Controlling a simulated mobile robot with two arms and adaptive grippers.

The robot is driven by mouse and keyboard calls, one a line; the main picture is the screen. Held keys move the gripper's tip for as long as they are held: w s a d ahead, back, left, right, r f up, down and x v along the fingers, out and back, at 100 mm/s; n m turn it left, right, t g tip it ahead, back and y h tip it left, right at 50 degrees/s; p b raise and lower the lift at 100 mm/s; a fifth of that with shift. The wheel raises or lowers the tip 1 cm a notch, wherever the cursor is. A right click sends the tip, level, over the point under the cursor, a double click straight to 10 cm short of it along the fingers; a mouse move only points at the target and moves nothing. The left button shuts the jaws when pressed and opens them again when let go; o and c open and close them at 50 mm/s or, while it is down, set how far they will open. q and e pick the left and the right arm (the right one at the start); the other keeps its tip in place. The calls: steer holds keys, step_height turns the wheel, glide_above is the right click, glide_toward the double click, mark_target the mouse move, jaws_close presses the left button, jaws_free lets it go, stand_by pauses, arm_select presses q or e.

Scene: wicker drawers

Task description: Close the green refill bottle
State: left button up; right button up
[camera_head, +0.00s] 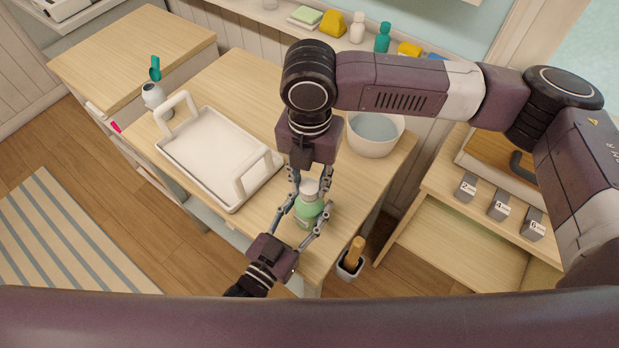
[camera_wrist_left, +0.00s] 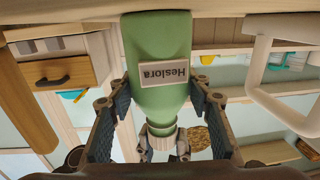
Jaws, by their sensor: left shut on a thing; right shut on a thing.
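The green refill bottle (camera_head: 307,208) stands upright on the wooden worktop near its front edge. Its label reads Heslora in the left wrist view (camera_wrist_left: 163,50), which is upside down. My left gripper (camera_head: 305,222) reaches from the front and is shut on the bottle's body, one finger on each side. The pale cap (camera_head: 310,187) is at the bottle's neck and also shows in the left wrist view (camera_wrist_left: 160,142). My right gripper (camera_head: 310,184) comes down from above and is shut on the cap. I cannot tell how tightly the cap sits.
A white tray (camera_head: 205,170) with two raised handles lies left of the bottle. A white bowl (camera_head: 374,145) stands behind right. A brush holder (camera_head: 350,265) is on the floor, right of the worktop. Numbered grey blocks (camera_head: 498,205) stand on the right-hand furniture.

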steer(key=shift+f, duration=0.45)
